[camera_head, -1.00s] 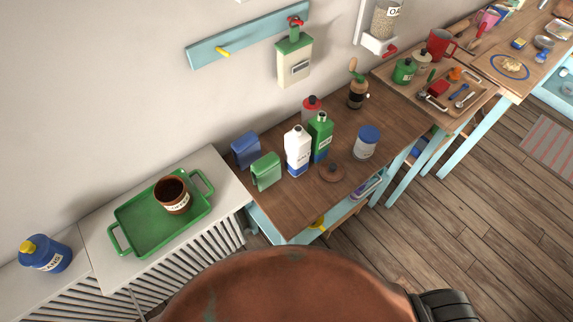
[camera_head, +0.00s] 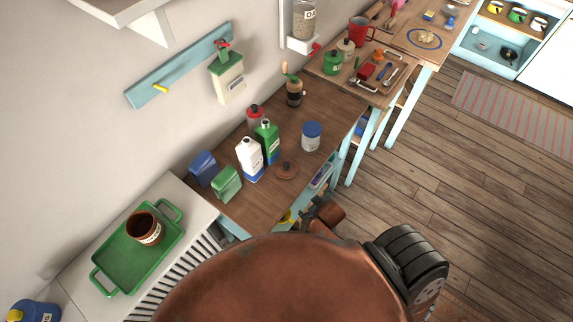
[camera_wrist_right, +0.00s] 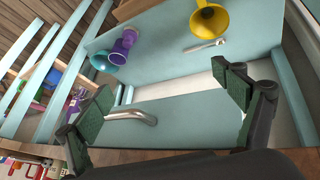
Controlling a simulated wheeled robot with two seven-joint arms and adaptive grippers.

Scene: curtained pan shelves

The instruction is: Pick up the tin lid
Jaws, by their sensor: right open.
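Part of my right arm shows below the table's front edge in the head view. In the right wrist view my right gripper (camera_wrist_right: 165,88) is open and empty, its dark green pads wide apart. No lid shows between them. My left gripper is not in view.
White (camera_head: 248,158) and green (camera_head: 267,142) bottles stand left of the lid. A green tray (camera_head: 112,284) holds a brown pot (camera_head: 145,229). The wrist view shows a yellow funnel (camera_wrist_right: 209,22), a spoon (camera_wrist_right: 204,46), purple and teal funnels (camera_wrist_right: 121,48) and a metal handle (camera_wrist_right: 132,116).

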